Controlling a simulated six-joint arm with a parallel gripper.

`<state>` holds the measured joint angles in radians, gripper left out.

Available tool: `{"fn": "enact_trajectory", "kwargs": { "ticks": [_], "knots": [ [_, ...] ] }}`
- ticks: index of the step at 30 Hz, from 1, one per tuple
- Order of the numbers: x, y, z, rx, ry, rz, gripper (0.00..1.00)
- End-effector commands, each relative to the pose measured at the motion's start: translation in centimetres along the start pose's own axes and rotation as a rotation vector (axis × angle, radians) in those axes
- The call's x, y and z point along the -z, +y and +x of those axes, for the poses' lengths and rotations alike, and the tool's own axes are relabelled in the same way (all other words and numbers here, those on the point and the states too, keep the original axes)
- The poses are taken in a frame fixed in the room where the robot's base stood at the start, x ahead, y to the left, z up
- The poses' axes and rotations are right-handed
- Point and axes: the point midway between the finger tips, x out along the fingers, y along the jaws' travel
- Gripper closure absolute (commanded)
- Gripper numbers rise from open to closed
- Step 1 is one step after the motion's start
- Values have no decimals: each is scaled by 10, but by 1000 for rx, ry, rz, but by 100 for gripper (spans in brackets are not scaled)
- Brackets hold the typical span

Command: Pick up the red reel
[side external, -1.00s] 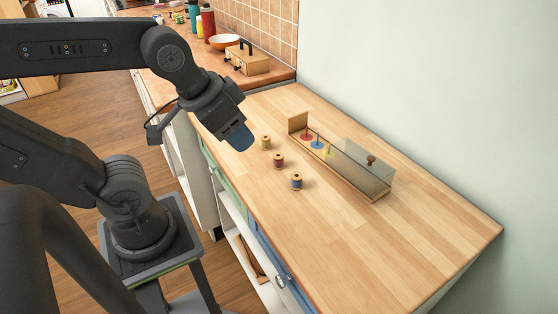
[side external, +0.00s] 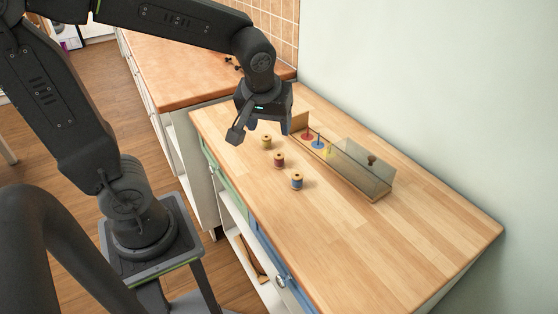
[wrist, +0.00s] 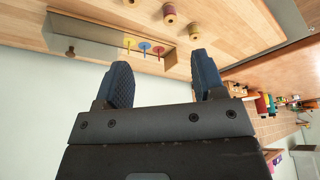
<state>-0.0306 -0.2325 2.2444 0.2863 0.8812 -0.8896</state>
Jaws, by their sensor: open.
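The red reel (side external: 279,160), a wooden spool wound with dark red thread, stands upright on the wooden counter (side external: 400,240) between a yellow reel (side external: 266,142) and a blue reel (side external: 297,181). In the wrist view the red reel (wrist: 169,13) is near the top edge, with the yellow reel (wrist: 194,29) beside it. My gripper (side external: 268,122) points downward above the counter, behind the yellow reel in the picture and apart from all the reels. In the wrist view its blue fingers (wrist: 160,62) are spread, with nothing held between them.
A long box (side external: 385,193) with a clear cover and a knob lies right of the reels. Red, blue and yellow pegs (side external: 318,144) stand at its uncovered end, close to my gripper. A pale wall (side external: 430,80) runs behind. The counter's front right is clear.

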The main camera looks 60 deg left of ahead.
Motion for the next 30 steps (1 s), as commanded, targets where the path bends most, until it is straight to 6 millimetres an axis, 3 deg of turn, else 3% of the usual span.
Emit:
{"fn": "enact_trajectory", "kwargs": {
  "ticks": [3, 10, 17, 24, 30],
  "knots": [
    [21, 7, 35, 95, 1, -198, 37],
    [42, 13, 78, 190, 39, -447, 37],
    [45, 9, 103, 210, 49, -497, 37],
    [44, -1, 148, 209, 47, -495, 37],
    [45, -4, 168, 205, 49, -495, 37]
  ]
}}
